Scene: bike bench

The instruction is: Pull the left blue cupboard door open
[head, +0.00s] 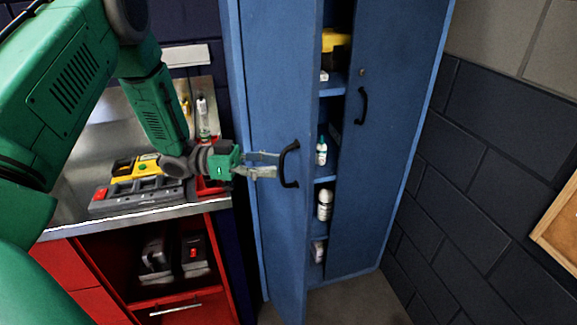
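The blue cupboard's left door (272,85) stands partly open, and shelves show in the gap between it and the closed-looking right door (385,120). The left door has a black curved handle (284,168). My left gripper (278,164) comes in from the left at the height of this handle. Its two fingers are apart with a gap between them, and their tips are right beside the handle's bar. I cannot tell whether they touch it. My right gripper is not in view.
Bottles (324,205) and a yellow item (335,40) stand on the cupboard shelves. At left, a metal-topped workbench (70,205) with a red cabinet carries a grey and yellow tool case (140,195). A dark brick wall (480,190) is at right. Floor shows below the cupboard.

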